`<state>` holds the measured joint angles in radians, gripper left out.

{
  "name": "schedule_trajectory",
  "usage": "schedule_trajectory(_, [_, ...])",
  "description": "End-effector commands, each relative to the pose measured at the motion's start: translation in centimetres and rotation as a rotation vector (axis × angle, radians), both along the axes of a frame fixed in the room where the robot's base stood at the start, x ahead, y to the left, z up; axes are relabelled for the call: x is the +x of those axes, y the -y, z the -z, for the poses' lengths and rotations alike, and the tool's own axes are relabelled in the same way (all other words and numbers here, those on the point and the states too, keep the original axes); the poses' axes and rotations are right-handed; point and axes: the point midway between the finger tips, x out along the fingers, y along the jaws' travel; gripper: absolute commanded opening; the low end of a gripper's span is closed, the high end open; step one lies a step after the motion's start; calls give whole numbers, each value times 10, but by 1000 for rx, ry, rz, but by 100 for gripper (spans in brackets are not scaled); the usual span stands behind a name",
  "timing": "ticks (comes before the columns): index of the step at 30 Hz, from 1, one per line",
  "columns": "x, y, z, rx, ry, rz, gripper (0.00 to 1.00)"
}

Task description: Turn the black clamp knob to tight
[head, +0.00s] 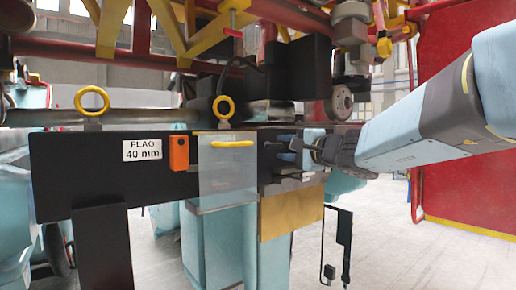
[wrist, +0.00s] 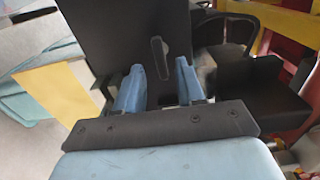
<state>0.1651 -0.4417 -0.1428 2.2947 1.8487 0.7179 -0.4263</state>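A slim dark bar that looks like the black clamp knob (wrist: 158,50) stands out against a dark plate (wrist: 105,30) in the wrist view. It is upright, slightly tilted, and appears between and just beyond my fingertips. My gripper (wrist: 160,66) is open, with one blue finger on each side of the bar and a visible gap to both. In the head view my gripper (head: 298,147) reaches in from the right to the right end of the black beam (head: 70,165). There the knob is hard to tell from the dark parts around my fingers.
A clear panel (head: 228,180) with a yellow handle, an orange box (head: 179,153) and a "FLAG 40 mm" label (head: 142,150) are on the beam. A yellow-brown plate (head: 290,215) hangs below my gripper. A black block (wrist: 262,92) is close right of my fingers.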

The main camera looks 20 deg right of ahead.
Motion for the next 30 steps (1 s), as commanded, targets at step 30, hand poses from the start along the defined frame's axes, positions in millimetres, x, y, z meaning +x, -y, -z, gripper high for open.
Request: schedule_trajectory(30, [-90,37,1,1,-1,0,38])
